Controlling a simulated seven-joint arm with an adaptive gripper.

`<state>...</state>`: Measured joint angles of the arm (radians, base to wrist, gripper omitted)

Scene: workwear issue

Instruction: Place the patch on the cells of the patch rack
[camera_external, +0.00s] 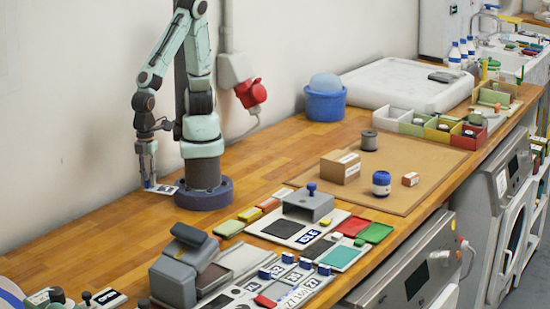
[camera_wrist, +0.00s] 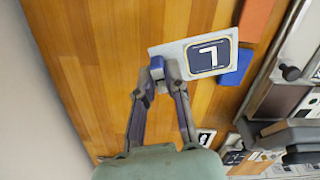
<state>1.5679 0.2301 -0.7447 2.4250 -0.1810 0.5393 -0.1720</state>
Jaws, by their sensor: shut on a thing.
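A flat light-grey patch (camera_wrist: 168,50) with a dark blue square and a white 7 is in my gripper (camera_wrist: 167,70). The fingers are shut on its near left edge in the wrist view. In the external view my gripper (camera_external: 149,185) is low over the wooden bench, left of my base, with the patch (camera_external: 165,189) at its tip. I cannot tell whether the patch touches the bench. A board (camera_external: 272,237) with a grey bracket and a dark plate with white lettering lies at front centre. I cannot tell for sure which board is the patch rack.
Several small blue-tabbed pieces (camera_external: 287,258) and a grey press-like device (camera_external: 174,280) stand at the front. Green and red trays (camera_external: 376,233) are right of the board. A blue piece (camera_wrist: 236,69) and an orange piece (camera_wrist: 257,18) lie beside the patch.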

